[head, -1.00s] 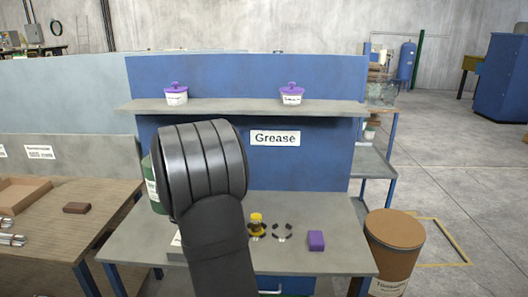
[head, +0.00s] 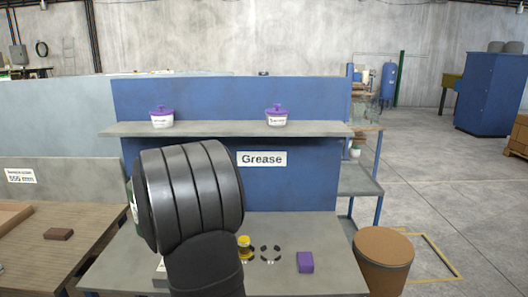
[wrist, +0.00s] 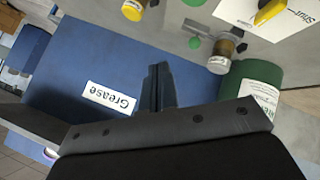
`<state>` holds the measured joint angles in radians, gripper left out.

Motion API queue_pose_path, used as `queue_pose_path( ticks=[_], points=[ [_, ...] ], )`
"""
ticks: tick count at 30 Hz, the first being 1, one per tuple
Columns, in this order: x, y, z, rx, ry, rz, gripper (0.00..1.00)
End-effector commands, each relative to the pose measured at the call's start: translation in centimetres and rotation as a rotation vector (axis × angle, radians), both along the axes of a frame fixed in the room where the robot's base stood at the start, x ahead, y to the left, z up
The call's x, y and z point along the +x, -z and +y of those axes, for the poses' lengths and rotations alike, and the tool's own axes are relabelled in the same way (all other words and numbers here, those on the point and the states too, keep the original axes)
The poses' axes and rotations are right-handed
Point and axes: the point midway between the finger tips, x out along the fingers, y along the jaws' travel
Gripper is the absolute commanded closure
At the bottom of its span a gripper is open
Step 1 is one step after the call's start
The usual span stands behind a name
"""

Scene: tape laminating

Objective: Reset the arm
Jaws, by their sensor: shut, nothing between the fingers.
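My arm's dark ribbed link (head: 190,195) fills the left middle of the head view and hides my gripper there. In the wrist view my gripper (wrist: 158,72) shows with its two dark fingers together and nothing between them. It is in front of the blue back panel (wrist: 85,60), close to the white Grease label (wrist: 108,97) in that picture. The panel (head: 310,185) and label (head: 262,159) also show in the head view.
Two purple-lidded pots (head: 162,119) stand on the shelf (head: 220,129). A purple block (head: 305,262) lies on the grey bench (head: 325,240); a brown drum (head: 382,262) stands at right.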

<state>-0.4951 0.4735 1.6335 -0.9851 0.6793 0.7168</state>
Motion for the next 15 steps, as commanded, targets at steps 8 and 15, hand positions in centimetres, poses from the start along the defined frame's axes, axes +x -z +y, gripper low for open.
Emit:
queue_pose_path(
  ticks=[8,15],
  points=[
    [-0.1,5.1,0.0,-0.003,-0.001,0.005,1.0],
    [-0.1,5.1,0.0,-0.003,-0.001,0.006,1.0]
  ],
)
